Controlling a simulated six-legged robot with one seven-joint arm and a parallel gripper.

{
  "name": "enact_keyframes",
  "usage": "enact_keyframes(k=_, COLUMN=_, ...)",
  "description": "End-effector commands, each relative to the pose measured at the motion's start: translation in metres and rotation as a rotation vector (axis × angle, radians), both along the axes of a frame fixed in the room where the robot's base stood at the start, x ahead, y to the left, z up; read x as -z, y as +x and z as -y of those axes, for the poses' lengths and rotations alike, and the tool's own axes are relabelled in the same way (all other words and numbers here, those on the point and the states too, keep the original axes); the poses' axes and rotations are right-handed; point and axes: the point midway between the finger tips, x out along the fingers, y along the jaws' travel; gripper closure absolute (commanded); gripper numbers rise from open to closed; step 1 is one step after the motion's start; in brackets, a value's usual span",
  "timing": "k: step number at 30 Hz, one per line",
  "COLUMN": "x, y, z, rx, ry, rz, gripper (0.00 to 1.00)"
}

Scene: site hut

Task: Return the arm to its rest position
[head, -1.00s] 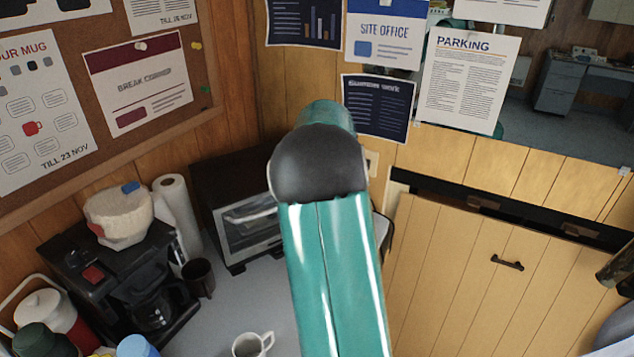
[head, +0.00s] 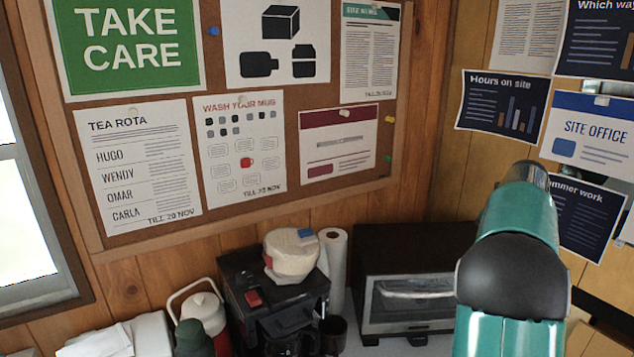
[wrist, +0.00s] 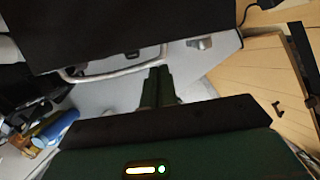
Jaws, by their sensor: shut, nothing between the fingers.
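My gripper (wrist: 158,88) shows in the wrist view, with its two dark green fingers together and nothing between them. It points over a pale worktop (wrist: 110,92), close to a large dark box with a pale metal bar along its edge, which looks like the toaster oven (wrist: 120,25). I cannot tell the gap between them. In the head view my teal and black arm rises at the right, in front of the wall posters. The gripper itself is hidden in that view.
In the head view the toaster oven (head: 412,287) stands left of my arm. A coffee maker (head: 262,300), a paper roll (head: 336,268), a dark mug (head: 333,335) and a white jug (head: 203,312) crowd the worktop. A noticeboard (head: 299,145) hangs above.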

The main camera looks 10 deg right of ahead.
Motion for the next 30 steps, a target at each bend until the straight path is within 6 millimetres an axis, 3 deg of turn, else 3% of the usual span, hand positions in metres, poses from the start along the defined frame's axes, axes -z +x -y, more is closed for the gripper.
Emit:
enact_keyframes(k=5, x=-0.016, y=-0.008, z=-0.032, rx=-0.181, ry=-0.033, rz=0.02, gripper=1.0)
enact_keyframes(k=14, x=-0.051, y=-0.05, z=-0.15, rx=-0.92, ry=-0.225, rz=0.08, gripper=1.0)
enact_keyframes(k=22, x=-0.058, y=-0.111, z=-0.258, rx=-1.638, ry=-0.489, rz=0.114, gripper=1.0)
enact_keyframes(k=30, x=-0.039, y=-0.188, z=-0.345, rx=-2.361, ry=-0.841, rz=0.081, gripper=1.0)
